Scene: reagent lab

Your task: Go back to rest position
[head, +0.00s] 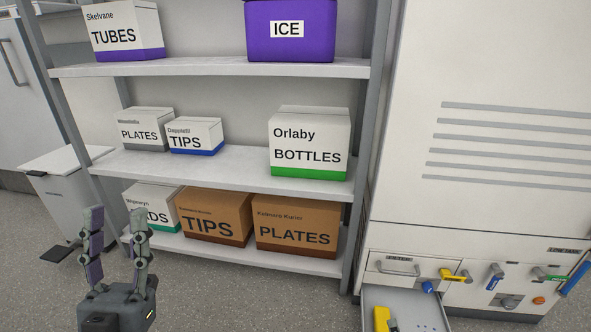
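My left gripper (117,232) is in the lower left of the head view, pointing up. Its two fingers stand apart with nothing between them. It is in front of the lower left end of the shelf unit (110,160), and I see no contact with it. My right gripper is not in the view.
The shelves hold labelled boxes, among them a white bottles box (310,135) and a brown plates box (297,222). A purple ice box (290,30) sits on top. At right, a cabinet (480,200) has an open drawer (405,300) with a yellow item (382,319). A white bin (55,190) stands left.

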